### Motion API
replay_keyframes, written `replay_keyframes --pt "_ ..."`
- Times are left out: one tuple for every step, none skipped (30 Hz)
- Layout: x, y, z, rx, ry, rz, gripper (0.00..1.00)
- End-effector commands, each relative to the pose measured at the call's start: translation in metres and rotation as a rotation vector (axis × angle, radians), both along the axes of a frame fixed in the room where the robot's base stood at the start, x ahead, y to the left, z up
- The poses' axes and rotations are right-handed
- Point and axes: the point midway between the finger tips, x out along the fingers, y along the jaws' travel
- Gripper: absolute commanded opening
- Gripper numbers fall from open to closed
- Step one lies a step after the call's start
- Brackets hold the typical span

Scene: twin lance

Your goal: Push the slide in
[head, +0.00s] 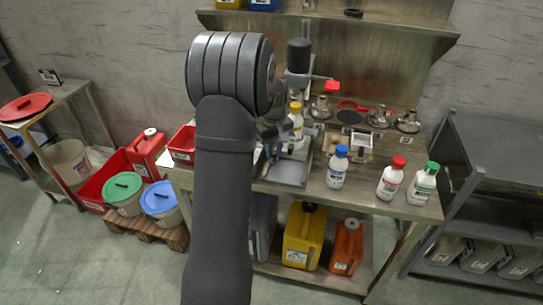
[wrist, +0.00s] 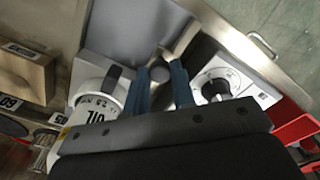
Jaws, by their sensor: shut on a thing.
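The grey filling machine (head: 292,172) stands on the bench with a column and a dark cylinder (head: 299,56) on top. A white bottle with a yellow cap (head: 297,128) stands at it; the wrist view shows a white bottle marked OIL (wrist: 92,108) left of my fingers. My gripper (wrist: 161,82) has its blue fingers closed around a round grey metal knob (wrist: 160,72), which I take to be the slide's handle. In the head view my gripper (head: 272,130) is partly hidden by my arm. The slide's travel is not clear.
Blue-capped (head: 338,167), red-capped (head: 392,178) and green-capped (head: 423,184) bottles stand along the bench front to the right. A control box with a dial (wrist: 215,86) lies close right of my fingers. A red bin (head: 182,143) is at the bench's left.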

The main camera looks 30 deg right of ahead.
Motion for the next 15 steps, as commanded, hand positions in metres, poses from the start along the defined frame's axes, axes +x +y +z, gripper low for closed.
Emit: replay_keyframes --pt "0.004 -0.0036 0.001 -0.002 -0.004 0.0 0.0" --pt "0.0054 -0.0049 0.001 -0.002 -0.004 0.0 0.0" --pt "0.0066 -0.0061 0.0008 -0.002 -0.003 0.0 0.0" --pt "0.0073 -0.0069 0.0007 -0.001 -0.003 0.0 0.0" --pt "0.0079 -0.0075 0.0008 -0.002 -0.003 0.0 0.0" --pt "0.0086 -0.0082 0.0009 -0.002 -0.003 0.0 0.0" --pt "0.009 -0.0086 0.001 -0.003 -0.004 0.0 0.0" --pt "0.0093 -0.0088 0.0011 -0.003 -0.005 0.0 0.0" --pt "0.0095 -0.0091 0.0013 -0.004 -0.005 0.0 0.0" --pt "0.0096 -0.0092 0.0013 -0.005 -0.006 0.0 0.0" --pt "0.0097 -0.0093 0.0014 -0.005 -0.007 0.0 0.0" --pt "0.0099 -0.0095 0.0016 -0.006 -0.007 0.0 0.0" --pt "0.0101 -0.0096 0.0016 -0.006 -0.008 0.0 0.0" --pt "0.0102 -0.0098 0.0017 -0.007 -0.008 0.0 0.0" --pt "0.0103 -0.0099 0.0018 -0.007 -0.009 0.0 0.0"
